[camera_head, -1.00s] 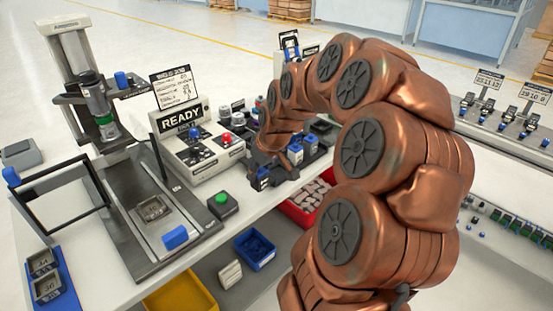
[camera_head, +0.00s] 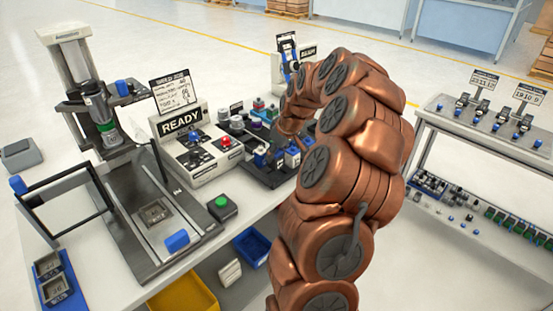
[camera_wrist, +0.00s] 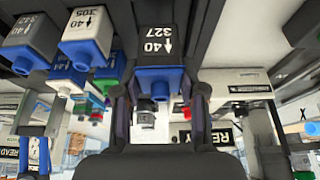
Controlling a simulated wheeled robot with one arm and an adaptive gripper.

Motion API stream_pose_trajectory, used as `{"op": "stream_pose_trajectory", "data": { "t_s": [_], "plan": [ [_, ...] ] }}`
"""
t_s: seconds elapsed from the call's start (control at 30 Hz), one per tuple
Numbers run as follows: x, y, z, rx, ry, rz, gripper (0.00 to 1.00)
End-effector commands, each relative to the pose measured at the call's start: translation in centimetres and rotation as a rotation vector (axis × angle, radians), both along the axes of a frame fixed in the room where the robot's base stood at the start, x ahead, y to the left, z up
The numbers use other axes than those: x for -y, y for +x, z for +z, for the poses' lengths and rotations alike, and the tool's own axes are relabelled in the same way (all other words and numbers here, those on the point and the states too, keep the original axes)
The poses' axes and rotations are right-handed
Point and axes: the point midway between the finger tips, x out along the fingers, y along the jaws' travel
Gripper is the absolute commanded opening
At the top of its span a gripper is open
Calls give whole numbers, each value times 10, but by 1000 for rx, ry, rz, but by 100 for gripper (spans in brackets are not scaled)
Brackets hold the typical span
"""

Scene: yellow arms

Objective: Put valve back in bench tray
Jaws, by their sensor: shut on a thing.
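My gripper (camera_wrist: 160,92) is shut on a valve (camera_wrist: 160,45) in the wrist view. The valve has a black block marked "40 327" and a blue body, set between the two dark fingers. In the head view, the dark bench tray (camera_head: 278,180) holds several small valves beside the control box. My copper arm reaches over its right side, and the fingertips and held valve cannot be made out there. Whether the held valve touches the tray cannot be told.
The control box with the READY sign (camera_head: 181,121) stands left of the tray. A blue bin (camera_head: 253,246) is below the bench. A shelf rack (camera_head: 480,139) stands at right.

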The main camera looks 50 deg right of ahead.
Motion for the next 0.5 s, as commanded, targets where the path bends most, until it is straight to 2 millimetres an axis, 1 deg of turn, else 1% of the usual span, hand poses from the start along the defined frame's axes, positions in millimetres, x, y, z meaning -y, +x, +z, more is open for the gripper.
{"op": "stream_pose_trajectory", "data": {
  "t_s": [0.23,0.5],
  "plan": [
    [8,2,-1,-1,0,-1,4],
    [6,1,-28,-5,3,0,4]
  ]
}}
